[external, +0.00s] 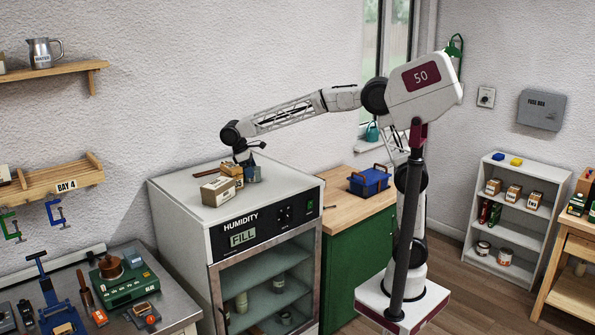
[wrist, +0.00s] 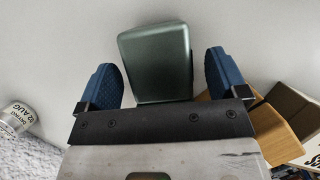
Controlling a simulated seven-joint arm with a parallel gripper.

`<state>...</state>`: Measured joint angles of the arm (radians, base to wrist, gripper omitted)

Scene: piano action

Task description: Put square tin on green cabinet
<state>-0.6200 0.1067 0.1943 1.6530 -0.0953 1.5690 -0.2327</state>
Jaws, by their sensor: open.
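The square tin (wrist: 155,62) is a grey-green metal box in the wrist view, on the pale top of the humidity unit. My gripper (wrist: 160,64) is open, with one blue finger on each side of the tin and visible gaps between. In the external view my gripper (external: 250,170) is low over the back of the unit's top, and the tin is hard to make out there. The green cabinet (external: 357,262) stands to the right of the unit, with a wooden top (external: 342,214).
Beside my gripper on the unit (external: 170,192) are a cardboard box (external: 218,191), a wooden box (external: 232,171) and a thin brown stick (external: 207,171). A labelled can (wrist: 18,119) shows in the wrist view. A blue toolbox (external: 369,182) occupies the cabinet's back; its front left top is clear.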

